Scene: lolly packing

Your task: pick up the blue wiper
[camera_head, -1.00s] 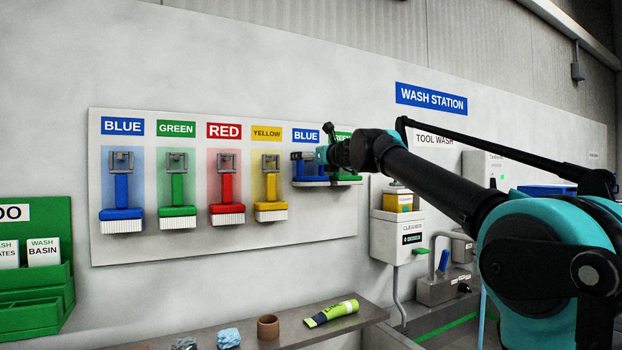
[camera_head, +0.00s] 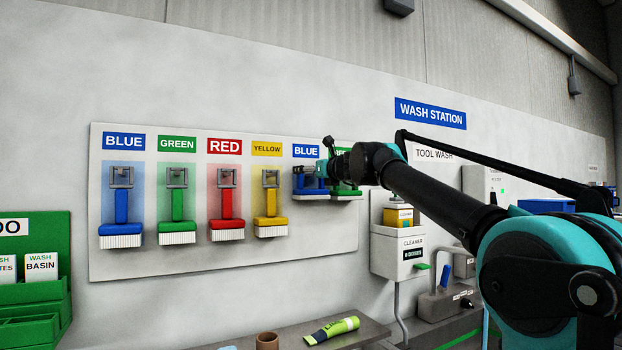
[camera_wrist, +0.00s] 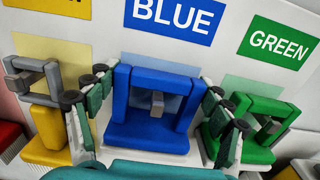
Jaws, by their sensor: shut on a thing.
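The blue wiper (camera_head: 312,196) hangs on the wall board under the right-hand blue label. In the wrist view the blue wiper (camera_wrist: 150,132) shows as a blue frame with a wide base around a grey hook. My gripper (camera_wrist: 155,90) has one dark green finger on each side of this frame and is shut on it. The fingers reach its upper side posts. In the head view my gripper (camera_head: 318,171) is at the board and partly hides the wiper. Whether the wiper has left its hook cannot be told.
A green wiper (camera_wrist: 245,130) hangs close on the right of my gripper. The yellow brush (camera_head: 271,210) hangs close on the left, with red, green and blue brushes beyond it. A cleaner dispenser (camera_head: 397,235) is on the wall to the right. A shelf (camera_head: 378,336) runs below.

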